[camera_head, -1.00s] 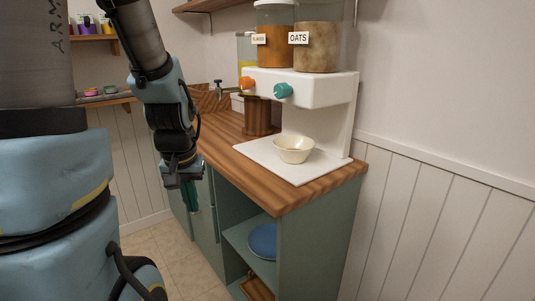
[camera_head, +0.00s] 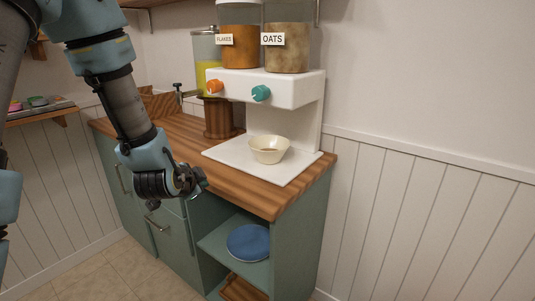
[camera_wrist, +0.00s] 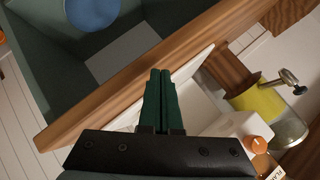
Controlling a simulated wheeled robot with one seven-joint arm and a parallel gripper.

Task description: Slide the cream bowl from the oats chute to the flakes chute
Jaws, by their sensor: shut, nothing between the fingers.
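The cream bowl (camera_head: 268,150) stands upright on the white base (camera_head: 232,151) of the dispenser, on the side of the teal-knobbed oats chute (camera_head: 261,93). It looks to have a little something inside. The flakes chute, with the orange knob (camera_head: 214,86), is to its left; the knob also shows in the wrist view (camera_wrist: 256,145). My gripper (camera_head: 200,184) is left of and in front of the bowl, just off the counter's front edge, touching nothing. In the wrist view its green fingers (camera_wrist: 161,72) are shut and empty. The bowl is not visible there.
The wooden counter (camera_head: 255,194) has a brown canister (camera_head: 218,118) and a yellow-filled jug (camera_head: 205,60) behind. Below is an open shelf with a blue plate (camera_head: 249,242). The counter left of the white base is mostly clear.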

